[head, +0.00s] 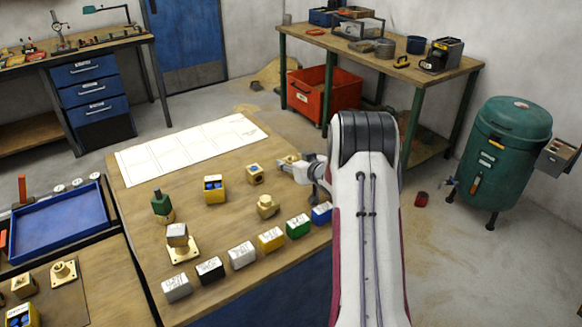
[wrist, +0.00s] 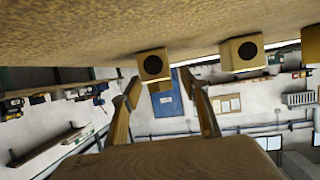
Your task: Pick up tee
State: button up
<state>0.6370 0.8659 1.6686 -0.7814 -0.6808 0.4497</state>
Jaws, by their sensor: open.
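A brass block with a dark round hole (head: 255,174) stands on the wooden table top (head: 140,215). A brass fitting with a round boss on top (head: 267,206) stands a little nearer the front. I cannot tell for sure which of the two is the tee. My gripper (head: 288,163) is open and empty, low over the table, just right of the holed block and apart from it. In the wrist view, which is upside down, a holed brass block (wrist: 153,65) shows ahead, roughly between the spread fingertips (wrist: 159,80). A second brass block (wrist: 242,52) shows to its right.
A yellow box with blue inside (head: 214,190), a green-topped piece (head: 161,204) and a brass plate bearing a block (head: 190,252) stand to the left. Several labelled blocks, one green (head: 298,226), line the front edge. A white sheet (head: 190,148) covers the back.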

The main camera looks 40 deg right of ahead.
jog(key=shift+w+f, duration=0.15)
jog(key=shift+w, duration=0.35)
grip_shut()
jog(key=shift+d, duration=0.1)
